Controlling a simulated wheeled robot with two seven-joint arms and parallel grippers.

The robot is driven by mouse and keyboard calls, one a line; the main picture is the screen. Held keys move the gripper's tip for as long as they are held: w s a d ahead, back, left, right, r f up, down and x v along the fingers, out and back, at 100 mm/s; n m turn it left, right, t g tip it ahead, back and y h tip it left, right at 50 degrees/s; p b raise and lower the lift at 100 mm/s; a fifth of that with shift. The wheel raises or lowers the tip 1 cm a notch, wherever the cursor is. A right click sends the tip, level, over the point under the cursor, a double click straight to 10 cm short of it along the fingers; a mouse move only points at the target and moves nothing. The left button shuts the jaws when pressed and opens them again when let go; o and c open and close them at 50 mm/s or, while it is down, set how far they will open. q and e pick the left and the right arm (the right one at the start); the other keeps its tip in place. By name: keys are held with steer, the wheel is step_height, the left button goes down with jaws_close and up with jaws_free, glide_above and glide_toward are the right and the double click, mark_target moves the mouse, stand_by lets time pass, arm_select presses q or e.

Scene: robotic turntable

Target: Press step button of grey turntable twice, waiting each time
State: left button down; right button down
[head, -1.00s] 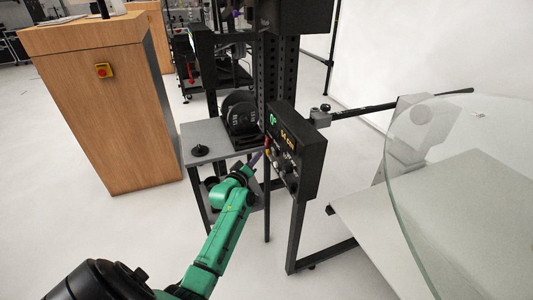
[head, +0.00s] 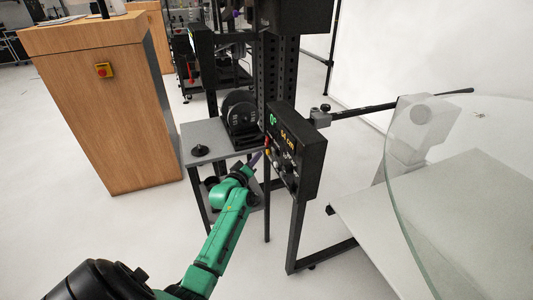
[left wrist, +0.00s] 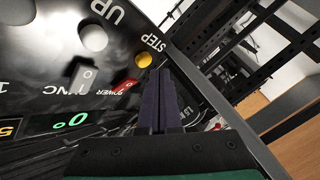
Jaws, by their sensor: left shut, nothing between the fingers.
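The control panel (head: 313,165) is a black box on a dark stand, with a green 0° readout and an orange one on its face. In the left wrist view the yellow button (left wrist: 143,59) beside the word STEP stands near my fingertips. My left gripper (head: 259,157) is shut and empty, in front of the panel's left edge. In the left wrist view its dark fingers (left wrist: 168,72) point at the panel beside the button; I cannot tell whether they touch it. A large round glass plate (head: 450,180) is at the right. My right gripper is out of view.
A grey side table (head: 207,137) with a black knob-like object (head: 200,151) and black discs (head: 240,112) stands behind my left gripper. A wooden cabinet (head: 110,120) with a red button is at the left. A metal arm (head: 365,108) extends right from the panel's stand. White floor lies between.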

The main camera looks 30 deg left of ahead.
arm_select(q)
steer(key=shift+w, duration=0.1)
steer(key=shift+w+d, duration=0.25)
steer(key=shift+w+d, duration=0.25)
steer(key=shift+w, duration=0.1)
stand_by(0.6)
steer(key=shift+s+a, duration=0.1)
steer(key=shift+s+a+p, duration=0.35)
steer(key=shift+s+p, duration=0.1)
steer(key=shift+s, duration=0.15)
steer(key=shift+s+a+p, duration=0.15)
steer(key=shift+s+a, duration=0.6)
steer(key=shift+s, duration=0.3)
steer(key=shift+s+a+p, duration=0.15)
steer(key=shift+s+a, duration=0.55)
steer(key=shift+s, duration=0.3)
stand_by(3.5)
